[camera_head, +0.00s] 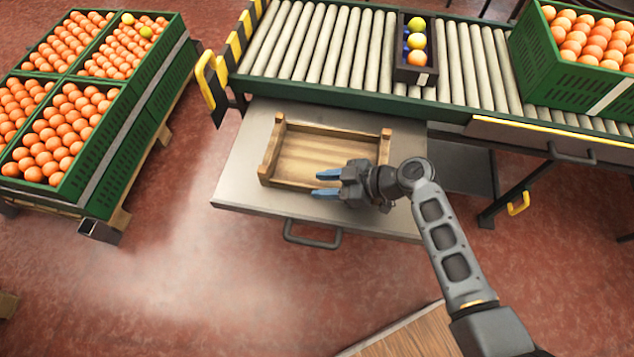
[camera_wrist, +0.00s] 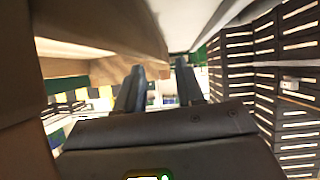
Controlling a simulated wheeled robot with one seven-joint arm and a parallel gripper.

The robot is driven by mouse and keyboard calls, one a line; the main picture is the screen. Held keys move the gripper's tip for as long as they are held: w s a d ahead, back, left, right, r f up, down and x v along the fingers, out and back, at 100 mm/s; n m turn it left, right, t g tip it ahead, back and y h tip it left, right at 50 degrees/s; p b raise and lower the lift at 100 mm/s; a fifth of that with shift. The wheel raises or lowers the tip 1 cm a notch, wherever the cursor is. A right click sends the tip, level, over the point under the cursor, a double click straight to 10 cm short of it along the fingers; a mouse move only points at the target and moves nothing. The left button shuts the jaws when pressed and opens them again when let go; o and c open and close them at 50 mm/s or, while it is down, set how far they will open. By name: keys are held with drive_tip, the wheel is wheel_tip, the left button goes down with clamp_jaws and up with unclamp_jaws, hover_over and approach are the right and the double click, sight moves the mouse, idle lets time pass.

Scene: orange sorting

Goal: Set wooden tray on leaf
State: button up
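The wooden tray (camera_head: 290,128) is a shallow, light-brown open box that looks empty. It rests on the grey metal leaf (camera_head: 238,170), which sticks out below the roller conveyor and has a handle at its front. My gripper (camera_head: 325,183) is at the tray's front right, its blue fingers apart and pointing left. In the wrist view the fingers (camera_wrist: 160,85) also stand apart, and the tray's wood (camera_wrist: 85,30) fills the upper left, close to one finger. I cannot tell whether the tray's front wall lies between them. My gripper hides the tray's front right corner.
A dark box (camera_head: 428,76) with several coloured balls stands on the roller conveyor (camera_head: 330,50). A green crate of oranges (camera_head: 575,84) is at the right. Green crates (camera_head: 100,190) of oranges stand on a pallet at the left. The red floor before the leaf is clear.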

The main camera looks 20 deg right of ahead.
drive_tip(key=v, duration=0.9)
drive_tip(key=shift+r, duration=0.2)
